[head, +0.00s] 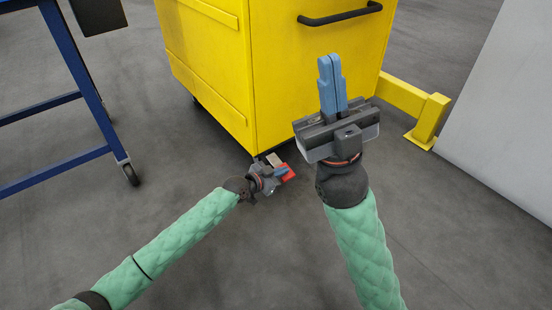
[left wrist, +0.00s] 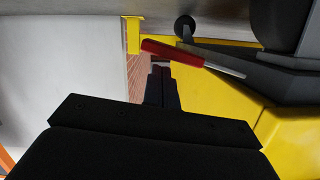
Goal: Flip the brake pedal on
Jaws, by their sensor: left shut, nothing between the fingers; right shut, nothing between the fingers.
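The yellow cart (head: 215,55) stands at the top middle of the head view. The red brake pedal (head: 289,174) is low at its near bottom corner, partly hidden by my left gripper. In the left wrist view the red pedal (left wrist: 172,52) shows on a grey metal lever, just past the fingertips. My left gripper (head: 280,169) is shut and empty, right at the pedal; I cannot tell whether it touches. It also shows in the left wrist view (left wrist: 159,72). My right gripper (head: 332,85) is shut and empty, raised in front of the cart's side.
A blue metal frame (head: 75,50) on casters stands at the left. A yellow floor barrier (head: 428,120) and a pale panel (head: 500,120) are at the right. A dark caster wheel (left wrist: 185,25) shows near the pedal. The grey floor is open elsewhere.

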